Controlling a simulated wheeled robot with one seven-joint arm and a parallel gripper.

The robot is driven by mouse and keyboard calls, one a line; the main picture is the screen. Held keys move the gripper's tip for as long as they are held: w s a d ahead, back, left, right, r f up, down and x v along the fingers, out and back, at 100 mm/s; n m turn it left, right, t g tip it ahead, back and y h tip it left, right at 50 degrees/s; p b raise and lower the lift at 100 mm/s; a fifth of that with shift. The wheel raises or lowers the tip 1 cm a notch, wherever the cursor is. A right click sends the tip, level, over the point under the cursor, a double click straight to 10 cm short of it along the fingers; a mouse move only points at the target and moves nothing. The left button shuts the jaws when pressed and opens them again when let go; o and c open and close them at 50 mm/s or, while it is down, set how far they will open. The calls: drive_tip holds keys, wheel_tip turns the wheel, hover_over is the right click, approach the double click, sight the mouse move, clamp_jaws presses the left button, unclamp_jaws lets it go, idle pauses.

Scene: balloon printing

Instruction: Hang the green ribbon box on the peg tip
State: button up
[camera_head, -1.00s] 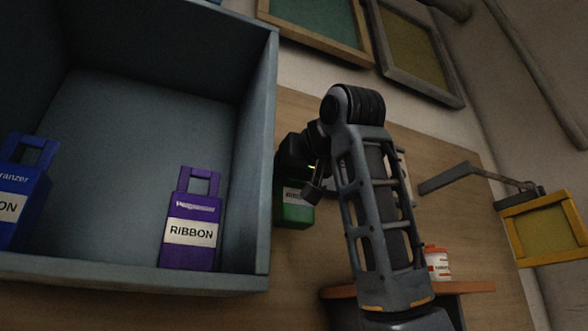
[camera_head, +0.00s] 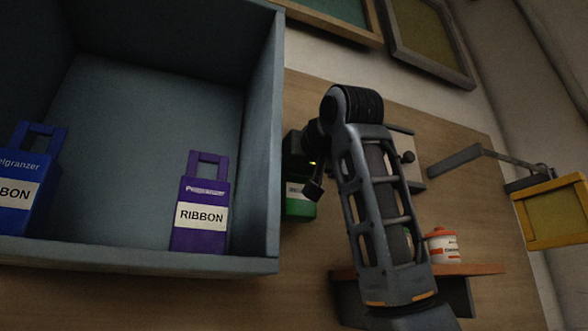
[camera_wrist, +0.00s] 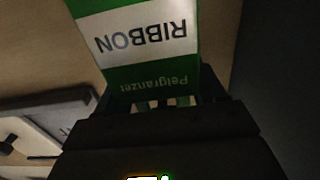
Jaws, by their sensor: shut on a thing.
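The green ribbon box (camera_head: 298,208) hangs from my gripper in the head view, just right of the blue-grey cubby's side wall; the wall hides its left part. In the wrist view the green box (camera_wrist: 120,75) fills the upper middle, its label upside down. My gripper (camera_wrist: 160,104) is shut on its handle end. A pale plate with a dark knob-ended peg (camera_head: 408,157) shows right of my forearm, partly hidden by it. The box is apart from this peg. A plate with a dark stub (camera_wrist: 11,140) also shows at the wrist view's lower left.
The cubby (camera_head: 271,150) holds a purple ribbon box (camera_head: 202,205) and a blue one (camera_head: 28,185). A white-and-orange jar (camera_head: 442,246) stands on a small orange shelf (camera_head: 480,269). A grey bracket arm (camera_head: 455,163) and a yellow frame (camera_head: 552,212) are at right.

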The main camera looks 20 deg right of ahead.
drive_tip(key=o, duration=1.5)
drive_tip(key=shift+s, duration=0.15)
drive_tip(key=s+b, duration=0.2)
drive_tip(key=s, duration=0.5)
drive_tip(key=shift+s+b, duration=0.3)
drive_tip(key=shift+b, duration=0.1)
